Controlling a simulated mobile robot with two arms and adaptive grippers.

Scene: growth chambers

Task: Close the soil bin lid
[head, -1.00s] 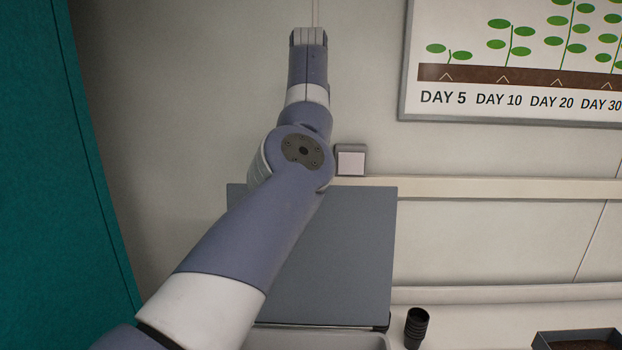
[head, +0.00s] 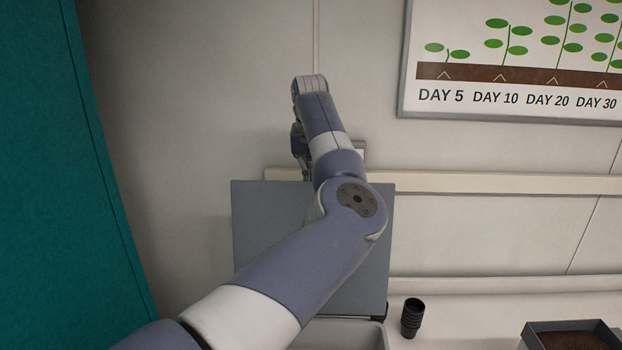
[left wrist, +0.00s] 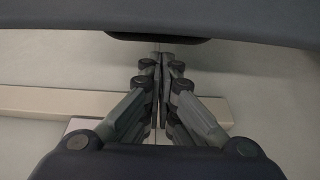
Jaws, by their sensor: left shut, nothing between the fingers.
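The soil bin lid (head: 262,220) is a flat grey panel standing raised at the back of the bin, against the wall side. The pale bin (head: 366,336) shows only its rim at the bottom; my left arm hides part of lid and bin. My left gripper (head: 304,177) points down near the lid's top edge, partly hidden by its own arm. In the left wrist view my left gripper (left wrist: 162,58) is shut and empty. A dark grey edge with a black lip, apparently the lid (left wrist: 225,18), lies just past the fingertips; contact cannot be told. My right gripper is not in view.
A cream rail (head: 480,183) runs along the wall behind the lid, with a small box (head: 359,150) on it. A stack of black pots (head: 412,318) and a soil tray (head: 570,336) stand on the right. A teal panel (head: 60,180) borders the left.

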